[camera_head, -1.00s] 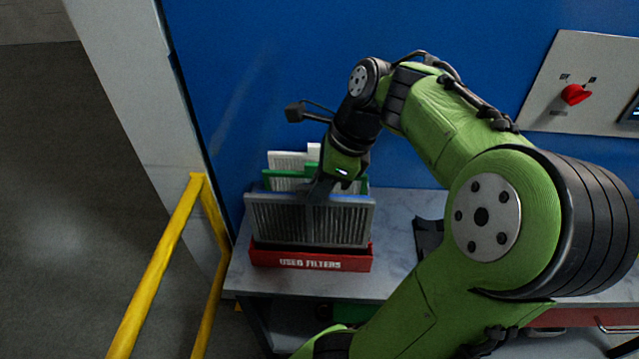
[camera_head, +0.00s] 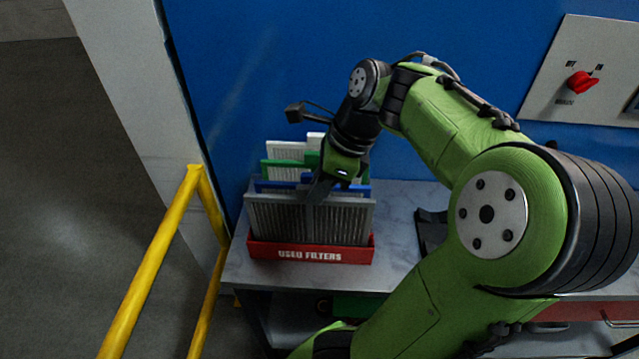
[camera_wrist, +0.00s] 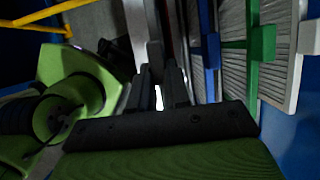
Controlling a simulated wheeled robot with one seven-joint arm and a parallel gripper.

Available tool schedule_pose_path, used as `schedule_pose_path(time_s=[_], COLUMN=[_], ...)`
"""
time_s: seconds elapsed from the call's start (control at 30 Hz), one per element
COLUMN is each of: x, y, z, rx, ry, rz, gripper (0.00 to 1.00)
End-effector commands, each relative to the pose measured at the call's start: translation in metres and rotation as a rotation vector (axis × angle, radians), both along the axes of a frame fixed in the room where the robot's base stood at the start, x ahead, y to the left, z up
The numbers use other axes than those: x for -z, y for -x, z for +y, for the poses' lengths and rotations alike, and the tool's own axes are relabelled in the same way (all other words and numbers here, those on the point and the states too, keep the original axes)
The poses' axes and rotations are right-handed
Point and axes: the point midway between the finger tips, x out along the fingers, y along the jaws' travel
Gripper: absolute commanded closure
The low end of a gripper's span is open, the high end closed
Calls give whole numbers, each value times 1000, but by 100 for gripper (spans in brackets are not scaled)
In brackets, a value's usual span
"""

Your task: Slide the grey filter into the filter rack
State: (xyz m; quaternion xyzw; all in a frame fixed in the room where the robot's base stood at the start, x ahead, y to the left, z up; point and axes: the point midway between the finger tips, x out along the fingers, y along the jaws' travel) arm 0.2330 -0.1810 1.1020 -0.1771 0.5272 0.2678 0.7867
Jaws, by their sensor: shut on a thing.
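The grey filter (camera_head: 308,221) stands upright at the front of the red rack labelled "USED FILTERS" (camera_head: 310,252). Its lower edge is hidden behind the rack's front wall. My gripper (camera_head: 320,190) is shut on the grey filter at its top edge, near the middle. In the wrist view my gripper's fingers (camera_wrist: 161,85) close together, and the grip itself is dark and hard to make out. Behind the grey filter stand a blue-edged filter (camera_head: 266,186), a green-edged filter (camera_head: 276,165) and a white filter (camera_head: 286,149).
The grey bench top (camera_head: 398,222) is clear right of the rack, up to a dark object (camera_head: 431,232). A blue wall (camera_head: 255,70) rises behind. A yellow rail (camera_head: 160,250) stands at left. A panel with a red switch (camera_head: 582,82) is at upper right.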

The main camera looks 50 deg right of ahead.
Motion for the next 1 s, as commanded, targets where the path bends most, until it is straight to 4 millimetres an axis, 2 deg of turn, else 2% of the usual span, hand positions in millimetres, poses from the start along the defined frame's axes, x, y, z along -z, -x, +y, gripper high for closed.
schedule_pose_path(time_s=[0.13,0.77,1.0], x=[6,6,13], y=[0,0,0], z=[0,0,0], rx=[0,-1,-1], ry=[0,0,0], rz=[0,0,0], gripper=[100,100,100])
